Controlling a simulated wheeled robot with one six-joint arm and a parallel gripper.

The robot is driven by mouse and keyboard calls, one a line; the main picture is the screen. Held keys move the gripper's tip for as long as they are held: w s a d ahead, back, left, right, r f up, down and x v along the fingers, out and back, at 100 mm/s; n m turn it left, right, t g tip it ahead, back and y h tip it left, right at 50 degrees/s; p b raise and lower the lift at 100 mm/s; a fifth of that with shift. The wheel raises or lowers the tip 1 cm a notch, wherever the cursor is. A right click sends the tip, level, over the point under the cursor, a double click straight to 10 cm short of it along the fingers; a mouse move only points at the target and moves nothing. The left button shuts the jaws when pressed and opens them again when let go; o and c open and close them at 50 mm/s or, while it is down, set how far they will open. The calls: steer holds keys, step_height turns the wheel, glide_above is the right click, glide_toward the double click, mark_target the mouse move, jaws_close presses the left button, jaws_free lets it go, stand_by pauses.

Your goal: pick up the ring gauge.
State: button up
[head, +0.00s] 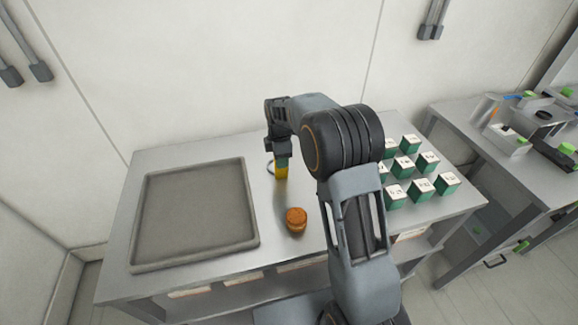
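The likely ring gauge is a thin grey ring (269,168), of which only an arc shows just left of my gripper (281,172). The rest of it is hidden behind the gripper.
An orange-brown round, stacked-looking object (295,219) stands in front of my gripper on the table (275,240). A large, empty grey tray (250,205) lies left. Several green blocks with white labelled tops (421,189) stand right. A second bench (470,130) is farther right.

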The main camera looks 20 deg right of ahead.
jaws_close()
steer(key=shift+r, duration=0.2)
